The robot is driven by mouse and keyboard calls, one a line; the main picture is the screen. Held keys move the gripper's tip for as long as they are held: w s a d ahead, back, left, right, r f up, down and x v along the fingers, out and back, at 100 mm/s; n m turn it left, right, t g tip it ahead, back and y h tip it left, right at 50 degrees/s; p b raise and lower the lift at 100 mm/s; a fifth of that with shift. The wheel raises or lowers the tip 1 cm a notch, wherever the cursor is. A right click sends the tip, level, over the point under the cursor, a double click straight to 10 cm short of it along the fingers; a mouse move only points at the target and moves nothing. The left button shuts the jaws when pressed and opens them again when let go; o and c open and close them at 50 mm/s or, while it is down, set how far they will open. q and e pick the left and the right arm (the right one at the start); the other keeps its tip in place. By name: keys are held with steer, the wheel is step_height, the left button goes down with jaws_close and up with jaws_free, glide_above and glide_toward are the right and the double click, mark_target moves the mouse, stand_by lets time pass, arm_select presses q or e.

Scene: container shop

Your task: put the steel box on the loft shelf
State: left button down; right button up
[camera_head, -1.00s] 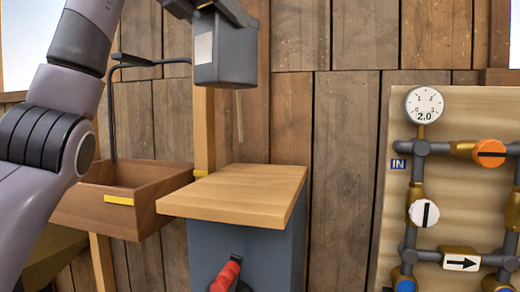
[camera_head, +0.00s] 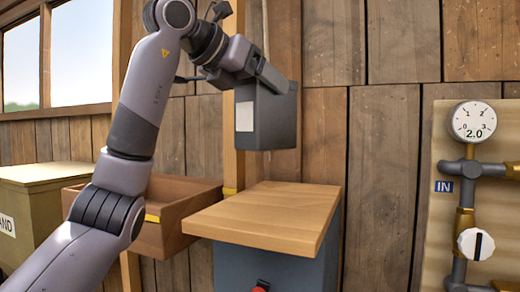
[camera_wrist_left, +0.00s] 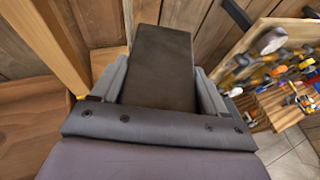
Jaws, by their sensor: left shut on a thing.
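The steel box (camera_head: 267,118) is a dark grey block with a white label on one face. My left gripper (camera_head: 264,74) is shut on its top edge and holds it in the air, and it appears above the wooden top of a cabinet. In the left wrist view the box (camera_wrist_left: 158,62) stands between the two fingers of my left gripper (camera_wrist_left: 157,88), its dark face filling the gap. The box hangs roughly upright in the head view. I see no loft shelf in either view. My right gripper is in neither view.
A blue-grey cabinet with a wooden top (camera_head: 262,212) stands below the box; its top is bare. A wooden bin (camera_head: 183,222) is to its left, near a wooden post (camera_head: 229,125). A pipe panel with a gauge (camera_head: 473,122) is at right. A sand box (camera_head: 40,205) stands far left.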

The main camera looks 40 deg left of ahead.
mark_target(260, 147)
arm_select(q)
step_height(260, 147, down, 9)
steer(key=shift+r, duration=0.2)
steer(key=shift+f, duration=1.4)
steer(key=shift+f, duration=0.2)
jaws_free()
steer(key=shift+r, duration=0.2)
steer(key=b+v, duration=0.1)
steer(key=v, duration=1.1)
steer(key=shift+s+f, duration=0.1)
steer(key=shift+f, duration=0.05)
